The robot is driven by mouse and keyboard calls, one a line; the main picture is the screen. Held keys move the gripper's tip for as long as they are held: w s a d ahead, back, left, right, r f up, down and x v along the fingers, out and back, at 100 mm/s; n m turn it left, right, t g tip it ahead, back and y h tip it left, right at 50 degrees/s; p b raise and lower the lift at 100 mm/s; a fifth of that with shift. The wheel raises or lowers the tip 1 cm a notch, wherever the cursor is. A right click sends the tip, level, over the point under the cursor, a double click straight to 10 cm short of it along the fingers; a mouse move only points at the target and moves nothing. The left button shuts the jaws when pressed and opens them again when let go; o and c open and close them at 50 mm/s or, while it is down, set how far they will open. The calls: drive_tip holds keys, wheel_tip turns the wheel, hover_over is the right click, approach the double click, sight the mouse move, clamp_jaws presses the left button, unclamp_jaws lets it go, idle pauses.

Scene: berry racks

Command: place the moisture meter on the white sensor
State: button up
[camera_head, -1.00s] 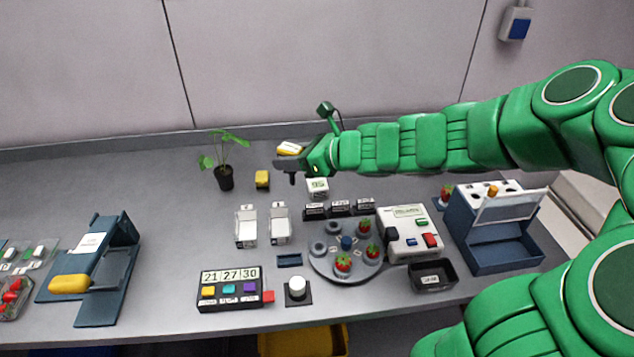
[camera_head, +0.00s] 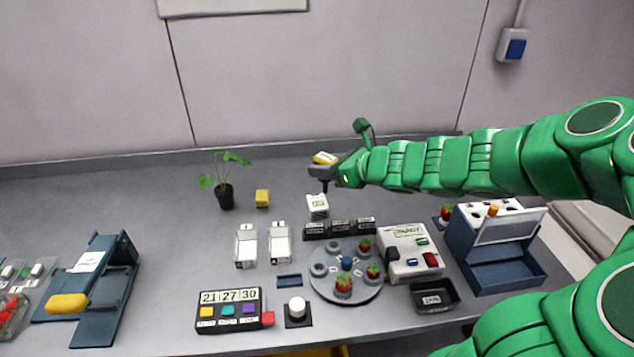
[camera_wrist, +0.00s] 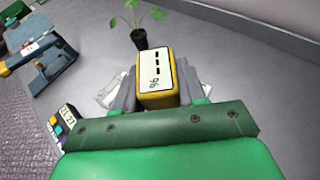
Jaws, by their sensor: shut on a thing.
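My gripper (camera_head: 322,173) is shut on the moisture meter (camera_head: 325,158), a yellow block with a white display face. In the wrist view the meter (camera_wrist: 156,77) sits between the two grey fingers, its display facing the camera. The white sensor (camera_head: 317,206), a small white box with a green reading, stands on the bench behind the row of black blocks. In the head view my gripper and the meter appear above the sensor, with a gap between. The sensor cannot be made out in the wrist view.
A yellow cube (camera_head: 262,198) and a potted plant (camera_head: 224,194) stand to the left. Black labelled blocks (camera_head: 340,228), a round strawberry tray (camera_head: 347,294) and a white device (camera_head: 404,264) lie in front. Bare bench lies behind the sensor.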

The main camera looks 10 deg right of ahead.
drive_tip(key=shift+w+a+f, duration=0.1)
drive_tip(key=shift+w+f, duration=1.5)
drive_tip(key=shift+f, duration=0.25)
drive_tip(key=shift+w+a+f, duration=0.15)
drive_tip(key=shift+w+f, duration=1.5)
drive_tip(key=shift+f, duration=0.25)
drive_tip(key=shift+w+a+f, duration=0.1)
drive_tip(key=shift+w+f, duration=1.5)
drive_tip(key=shift+f, duration=0.25)
drive_tip(key=shift+f, duration=0.1)
drive_tip(key=o, duration=1.1)
